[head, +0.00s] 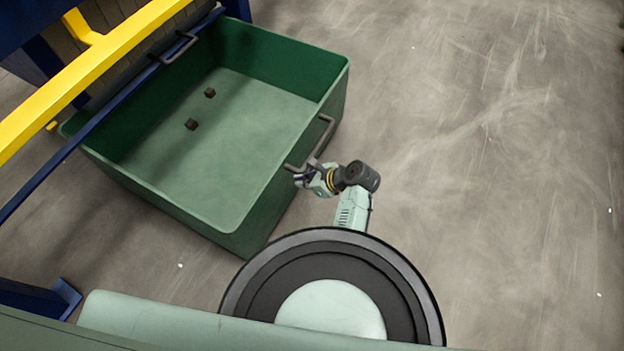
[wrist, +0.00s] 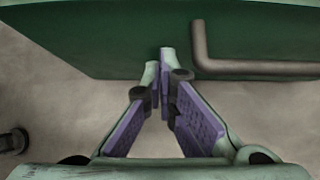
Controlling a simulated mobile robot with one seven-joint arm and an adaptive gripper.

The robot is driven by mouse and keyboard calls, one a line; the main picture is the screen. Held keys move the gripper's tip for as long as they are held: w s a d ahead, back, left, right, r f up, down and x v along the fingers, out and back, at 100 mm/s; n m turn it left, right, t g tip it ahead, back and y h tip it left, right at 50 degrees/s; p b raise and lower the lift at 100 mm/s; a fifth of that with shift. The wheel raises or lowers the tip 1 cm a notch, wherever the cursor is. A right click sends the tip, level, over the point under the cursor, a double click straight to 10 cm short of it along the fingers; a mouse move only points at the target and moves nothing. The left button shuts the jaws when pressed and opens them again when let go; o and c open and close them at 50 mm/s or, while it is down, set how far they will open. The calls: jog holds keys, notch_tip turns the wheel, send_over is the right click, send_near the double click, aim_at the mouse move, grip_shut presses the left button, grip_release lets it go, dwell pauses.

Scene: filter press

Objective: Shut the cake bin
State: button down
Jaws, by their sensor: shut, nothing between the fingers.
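The cake bin (head: 215,150) is a green open-topped box on the floor, partly under the blue and yellow press frame and jutting out to the right. My gripper (head: 300,178) is at the near end of that handle. In the wrist view my gripper (wrist: 164,62) has its fingertips together, pointing at the bin's green wall (wrist: 100,40), left of the handle and not around it.
A yellow rail (head: 90,80) and a blue beam (head: 110,110) cross over the bin's left part. A second bar handle (head: 175,48) is at its far left side. The grey floor (head: 480,160) to the right is clear.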

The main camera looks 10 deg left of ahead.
jog(key=shift+w+a+f, duration=0.25)
jog(key=shift+w+a, duration=0.1)
jog(key=shift+a, duration=0.55)
jog(key=shift+w+a+f, duration=0.3)
jog(key=shift+w+a, duration=0.05)
jog(key=shift+a, duration=0.5)
jog(key=shift+w+a+f, duration=0.25)
jog(key=shift+w+a, duration=0.1)
jog(key=shift+a, duration=0.55)
jog(key=shift+a, duration=0.1)
